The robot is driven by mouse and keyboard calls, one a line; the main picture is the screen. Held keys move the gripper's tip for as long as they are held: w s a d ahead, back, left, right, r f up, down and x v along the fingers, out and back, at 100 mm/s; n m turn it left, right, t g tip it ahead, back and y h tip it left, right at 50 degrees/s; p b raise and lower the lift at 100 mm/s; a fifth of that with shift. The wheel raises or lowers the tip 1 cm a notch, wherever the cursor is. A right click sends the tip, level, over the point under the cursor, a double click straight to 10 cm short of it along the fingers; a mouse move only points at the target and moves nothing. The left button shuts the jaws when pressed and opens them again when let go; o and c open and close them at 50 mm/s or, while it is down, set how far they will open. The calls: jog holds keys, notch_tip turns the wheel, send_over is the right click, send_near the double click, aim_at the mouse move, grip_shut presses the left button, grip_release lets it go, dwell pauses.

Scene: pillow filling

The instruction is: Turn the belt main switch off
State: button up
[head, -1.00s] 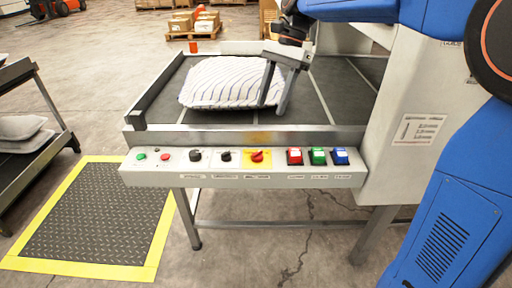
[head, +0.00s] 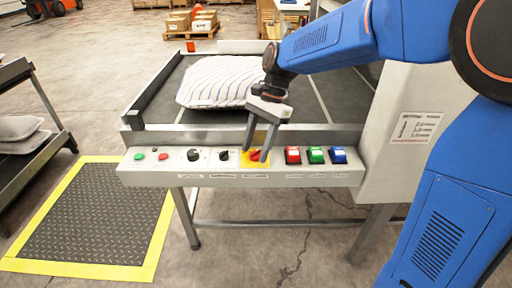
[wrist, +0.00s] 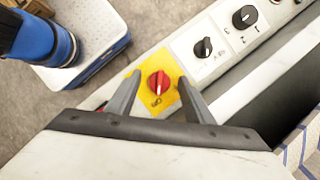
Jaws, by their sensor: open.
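The belt main switch is a red rotary knob (wrist: 158,83) on a yellow plate (wrist: 143,98), on the grey control panel along the front of the belt table. In the head view the red knob (head: 256,155) sits right of two black knobs, partly covered by my gripper. My gripper (head: 262,150) reaches down to the panel with its fingers apart. In the wrist view my gripper (wrist: 158,82) has one finger on each side of the red knob, with a visible gap to it. Whether the tips touch the plate I cannot tell.
Black knobs (head: 194,155) and a green and a red button lie left on the panel. Red, green and blue switches (head: 315,155) are close on the right. A striped pillow (head: 218,82) lies on the belt behind. A grey cabinet (head: 412,130) stands at right.

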jog(key=shift+f, duration=0.15)
jog(key=shift+c, duration=0.2)
jog(key=c, duration=1)
